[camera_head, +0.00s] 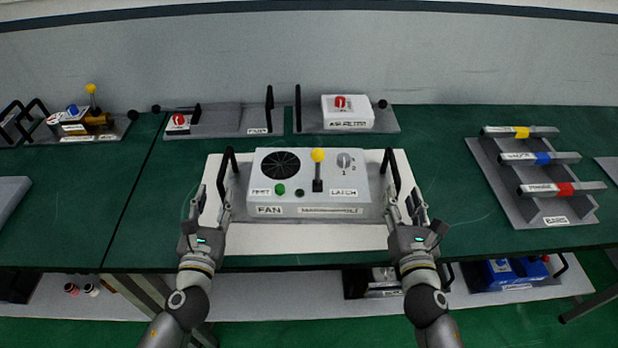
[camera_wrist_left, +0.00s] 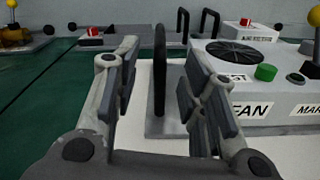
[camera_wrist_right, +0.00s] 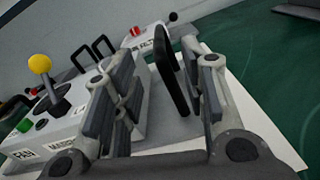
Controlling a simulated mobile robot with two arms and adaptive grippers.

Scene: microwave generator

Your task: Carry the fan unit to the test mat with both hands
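The fan unit (camera_head: 335,208) is a pale grey box with a round black fan grille, a green button, a yellow-topped lever and a knob. It sits on a grey base with a black handle at each end, on the white mat (camera_head: 300,240). My left gripper (camera_head: 210,200) is open at the left handle (camera_wrist_left: 160,75), which stands upright between its fingers with gaps on both sides. My right gripper (camera_head: 404,202) is open at the right handle (camera_wrist_right: 170,82), which lies between its fingers. Neither gripper visibly squeezes a handle.
A rack with yellow, blue and red marked bars (camera_head: 545,190) stands at the right. A lower shelf (camera_head: 290,297) holds other modules. Green table is free left of the mat.

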